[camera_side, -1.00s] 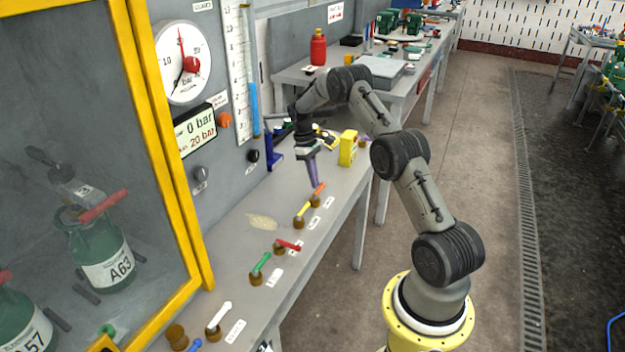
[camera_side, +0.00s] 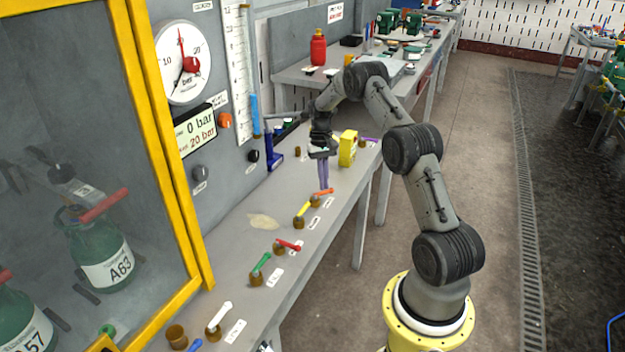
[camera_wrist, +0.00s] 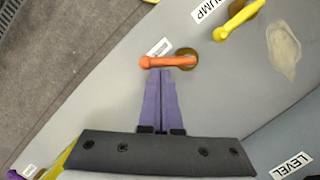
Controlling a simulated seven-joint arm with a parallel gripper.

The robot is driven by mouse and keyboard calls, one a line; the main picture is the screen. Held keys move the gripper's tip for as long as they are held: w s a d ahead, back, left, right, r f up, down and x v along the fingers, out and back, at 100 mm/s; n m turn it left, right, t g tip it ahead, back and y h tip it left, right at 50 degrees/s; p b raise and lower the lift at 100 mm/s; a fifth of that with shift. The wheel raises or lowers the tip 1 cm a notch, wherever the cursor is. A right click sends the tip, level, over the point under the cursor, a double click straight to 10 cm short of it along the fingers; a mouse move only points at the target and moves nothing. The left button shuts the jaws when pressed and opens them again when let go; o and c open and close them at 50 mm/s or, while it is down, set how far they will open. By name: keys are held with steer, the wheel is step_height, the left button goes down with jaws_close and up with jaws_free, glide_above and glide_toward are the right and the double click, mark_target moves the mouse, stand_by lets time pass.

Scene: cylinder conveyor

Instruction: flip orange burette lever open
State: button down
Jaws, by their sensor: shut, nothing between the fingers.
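The orange lever (camera_side: 325,191) sits on a brown round base (camera_side: 314,201) on the grey bench, beyond the yellow lever. In the wrist view the orange lever (camera_wrist: 166,62) lies crosswise, its free knob end to the left and its brown base (camera_wrist: 186,58) to the right. My gripper (camera_side: 323,188) has purple fingers pointing down at the lever. In the wrist view my gripper (camera_wrist: 160,72) is shut and empty, its fingertips right beside the lever's middle. I cannot tell whether they touch it.
A yellow lever (camera_side: 303,208), a red lever (camera_side: 288,245), a green lever (camera_side: 261,262) and a white lever (camera_side: 219,314) line the bench nearer the camera. A yellow block (camera_side: 348,148) stands right of my gripper. A blue stand (camera_side: 273,152) is at the wall.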

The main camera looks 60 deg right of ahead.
steer(key=shift+s+a, duration=0.2)
steer(key=shift+s, duration=0.4)
steer(key=m, duration=0.1)
steer(key=s+m, duration=0.1)
steer(key=m, duration=0.1)
steer(key=a+m, duration=0.1)
steer(key=shift+s+a+t, duration=0.1)
steer(key=shift+s+t, duration=0.15)
steer(key=shift+t, duration=0.15)
steer(key=shift+s+a+m, duration=0.1)
steer(key=shift+a+m, duration=0.05)
steer(key=shift+m, duration=0.15)
steer(key=shift+a, duration=0.1)
steer(key=w+d+r, duration=0.1)
steer(key=d+r, duration=0.2)
steer(key=r, duration=1)
steer(key=shift+r, duration=0.2)
